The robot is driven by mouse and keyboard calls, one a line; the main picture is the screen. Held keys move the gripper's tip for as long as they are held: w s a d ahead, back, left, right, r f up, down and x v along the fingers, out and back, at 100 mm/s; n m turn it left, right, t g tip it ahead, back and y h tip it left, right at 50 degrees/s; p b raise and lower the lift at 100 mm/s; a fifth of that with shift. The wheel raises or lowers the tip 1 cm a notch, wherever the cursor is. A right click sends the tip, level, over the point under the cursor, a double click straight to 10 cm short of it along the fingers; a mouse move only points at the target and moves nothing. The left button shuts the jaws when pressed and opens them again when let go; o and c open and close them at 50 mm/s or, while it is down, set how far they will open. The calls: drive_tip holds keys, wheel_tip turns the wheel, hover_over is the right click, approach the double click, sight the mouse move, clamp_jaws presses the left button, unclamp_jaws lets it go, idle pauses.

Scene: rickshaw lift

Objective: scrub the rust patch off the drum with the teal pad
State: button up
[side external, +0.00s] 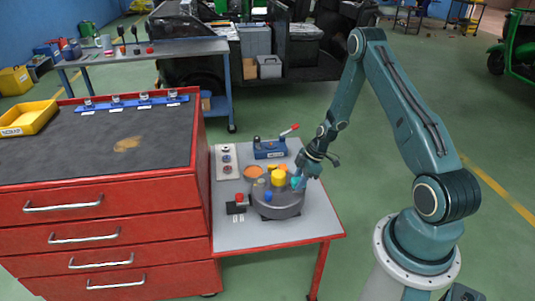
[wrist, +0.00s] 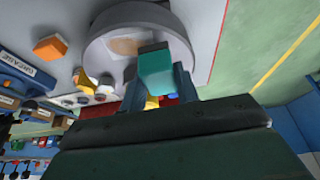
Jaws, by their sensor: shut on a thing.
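My gripper (side external: 300,177) is shut on the teal pad (side external: 296,183) at the right side of the grey drum (side external: 277,207) on the small side table. In the wrist view the teal pad (wrist: 156,72) sits between the fingers of my gripper (wrist: 157,88), and its far end overlaps the grey drum (wrist: 165,22). A tan rust patch (wrist: 125,46) shows on the drum, just left of the pad's far end. I cannot tell whether the pad touches the drum. The rust patch is not clear in the side view.
A yellow cylinder (side external: 278,178) stands close by the drum. A blue block with a red-handled lever (side external: 270,149) is behind, and a white plate with dark discs (side external: 227,160) is at left. The red drawer cabinet (side external: 110,230) borders the table. The table's front right is bare.

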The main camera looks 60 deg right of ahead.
drive_tip(key=shift+f, duration=0.85)
drive_tip(key=shift+w+d+f, duration=0.3)
drive_tip(key=shift+f, duration=0.35)
drive_tip(key=shift+c, duration=0.3)
drive_tip(key=shift+w+d+f, duration=0.15)
drive_tip(key=shift+w+d, duration=0.05)
drive_tip(key=shift+d, duration=0.1)
drive_tip(key=shift+w+d, duration=0.85)
drive_tip(key=shift+d, duration=0.2)
drive_tip(key=shift+w+d, duration=0.8)
drive_tip(key=shift+d, duration=0.25)
drive_tip(key=shift+s+a, duration=1)
drive_tip(key=shift+a, duration=0.25)
drive_tip(key=shift+s+a, duration=0.95)
drive_tip(key=shift+a, duration=0.3)
drive_tip(key=r, duration=0.2)
drive_tip(key=shift+s+a+r, duration=0.2)
drive_tip(key=shift+r, duration=2.95)
drive_tip(key=shift+d, duration=0.15)
